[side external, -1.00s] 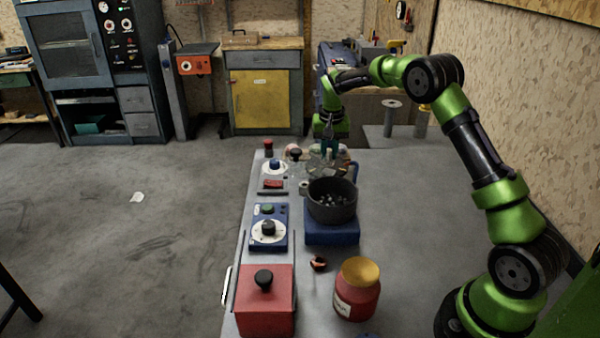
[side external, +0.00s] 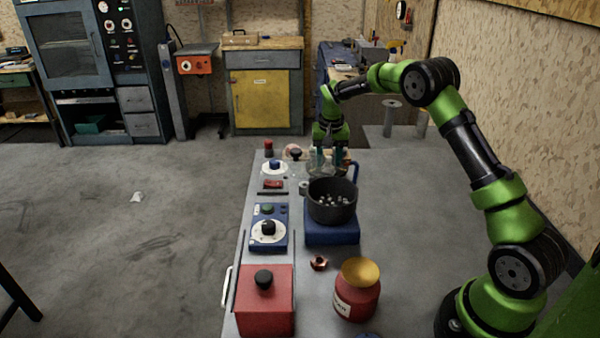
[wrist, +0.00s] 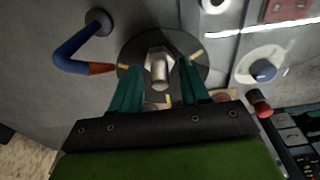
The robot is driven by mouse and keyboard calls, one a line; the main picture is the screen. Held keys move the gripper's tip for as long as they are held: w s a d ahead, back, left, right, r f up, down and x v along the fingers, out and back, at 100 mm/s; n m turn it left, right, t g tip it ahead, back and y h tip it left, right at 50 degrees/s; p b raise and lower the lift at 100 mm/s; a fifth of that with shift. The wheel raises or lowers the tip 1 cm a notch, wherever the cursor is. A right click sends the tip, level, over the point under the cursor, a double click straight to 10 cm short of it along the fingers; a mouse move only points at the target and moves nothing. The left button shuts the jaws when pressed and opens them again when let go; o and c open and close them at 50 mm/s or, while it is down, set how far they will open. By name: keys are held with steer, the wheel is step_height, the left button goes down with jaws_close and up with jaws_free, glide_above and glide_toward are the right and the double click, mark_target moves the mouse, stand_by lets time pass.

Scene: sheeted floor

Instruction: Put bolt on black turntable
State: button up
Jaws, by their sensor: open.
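My gripper (side external: 329,160) is at the far end of the table in the side view, behind the dark pot. In the wrist view my gripper (wrist: 156,68) is open, with one teal finger on each side of the bolt (wrist: 159,70). The bolt is grey metal with a hex head and a round shank. It appears over the middle of the black turntable (wrist: 138,42), a dark disc with yellow marks. I see gaps between the bolt and both fingers. The lower part of the disc is hidden by my gripper, and the bolt is not clear in the side view.
A dark pot (side external: 331,204) stands on a blue base (side external: 332,235). A blue crank with an orange end (wrist: 72,50) lies left of the disc in the wrist view. A hex nut (side external: 319,263), red jar (side external: 357,292) and red box (side external: 266,305) are nearer.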

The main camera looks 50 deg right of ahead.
steer(key=s+a+r+n+t, duration=0.1)
steer(key=s+a+r, duration=0.2)
steer(key=r, duration=0.6)
steer(key=s+a+r+t, duration=0.1)
steer(key=s+a+r, duration=0.25)
steer(key=r, duration=0.55)
steer(key=s+a+r+n+t+y, duration=0.2)
steer(key=s+a+r+n+t, duration=0.15)
steer(key=s+a, duration=1)
steer(key=s+a+f+y, duration=0.1)
steer(key=s+f, duration=0.1)
steer(key=s, duration=0.7)
steer(key=shift+a+f+t, duration=0.15)
steer(key=shift+f+t, duration=0.2)
steer(key=shift+f, duration=0.05)
